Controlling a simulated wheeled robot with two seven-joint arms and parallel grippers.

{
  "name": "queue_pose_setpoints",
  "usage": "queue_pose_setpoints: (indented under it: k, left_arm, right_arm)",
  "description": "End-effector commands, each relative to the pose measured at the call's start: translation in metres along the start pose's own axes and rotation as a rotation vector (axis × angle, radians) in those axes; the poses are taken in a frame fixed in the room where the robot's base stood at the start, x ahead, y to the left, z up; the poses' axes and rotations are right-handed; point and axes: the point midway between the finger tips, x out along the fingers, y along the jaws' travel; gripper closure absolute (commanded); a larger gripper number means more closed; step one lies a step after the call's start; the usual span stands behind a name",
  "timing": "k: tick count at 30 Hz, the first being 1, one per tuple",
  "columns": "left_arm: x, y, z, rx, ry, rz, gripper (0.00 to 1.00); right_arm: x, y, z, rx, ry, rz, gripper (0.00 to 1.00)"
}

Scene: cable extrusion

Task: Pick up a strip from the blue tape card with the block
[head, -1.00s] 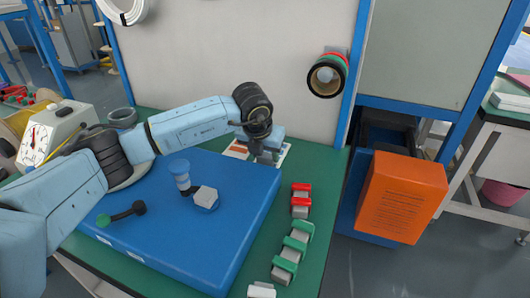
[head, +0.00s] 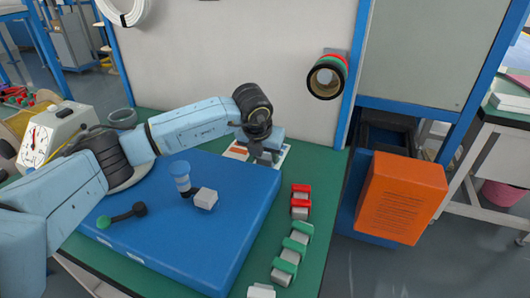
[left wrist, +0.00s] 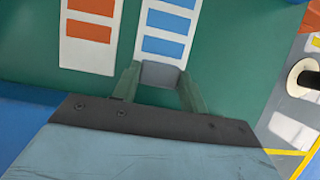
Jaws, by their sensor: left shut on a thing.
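My left gripper (left wrist: 158,80) is shut on a small grey block (left wrist: 160,75), whose face shows between its two green-grey fingers in the left wrist view. The block's far edge overlaps the near end of the white card with blue strips, the blue tape card (left wrist: 178,31). Several blue strips show on it; whether the block touches the card is unclear. In the head view my left gripper (head: 265,155) is low over the cards at the back of the table and hides most of them. My right gripper is out of view.
A card with orange strips (left wrist: 89,33) lies left of the blue one. Red clips (head: 301,190) and green clips (head: 296,243) line the green table's right side.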

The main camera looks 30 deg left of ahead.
Motion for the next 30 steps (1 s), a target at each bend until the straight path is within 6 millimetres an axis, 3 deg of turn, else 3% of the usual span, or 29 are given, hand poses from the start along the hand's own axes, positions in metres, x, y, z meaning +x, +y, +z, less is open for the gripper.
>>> queue_pose_setpoints:
  k: [19,30]
  left_arm:
    - [-0.066,0.000,0.029,-0.002,-0.008,-0.003,0.77]
    - [-0.071,0.000,0.030,-0.001,-0.007,-0.002,0.77]
  right_arm:
    - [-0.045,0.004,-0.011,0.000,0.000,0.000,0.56]
    - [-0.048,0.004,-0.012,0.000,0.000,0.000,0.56]
